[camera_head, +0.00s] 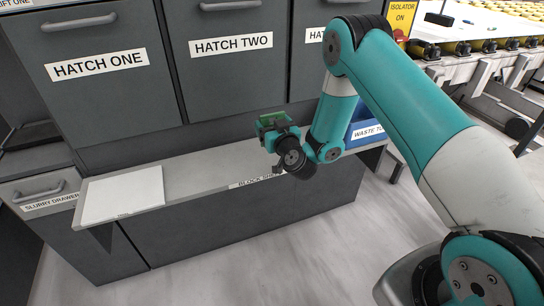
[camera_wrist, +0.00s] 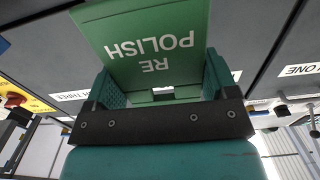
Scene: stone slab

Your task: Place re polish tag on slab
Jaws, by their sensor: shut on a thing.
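A green tag (camera_wrist: 145,32) with white "RE POLISH" lettering, upside down in the wrist view, sits between the two teal fingers of my gripper (camera_wrist: 162,82). My gripper is shut on it. In the head view my gripper (camera_head: 276,127) is up in front of the cabinets, above the block shelf, and only a small green part of the tag shows. A pale slab (camera_head: 485,20) lies over rollers at the top right, well away from my gripper and partly cut off by the frame. Small dark, green and blue items lie at its near left end.
A flat white square piece (camera_head: 122,194) lies at the left end of the grey block shelf (camera_head: 205,178). A blue waste bin (camera_head: 367,131) stands at its right end, partly behind my arm. Hatch fronts (camera_head: 95,68) rise behind. A yellow isolator sign (camera_head: 402,17) stands near the rollers.

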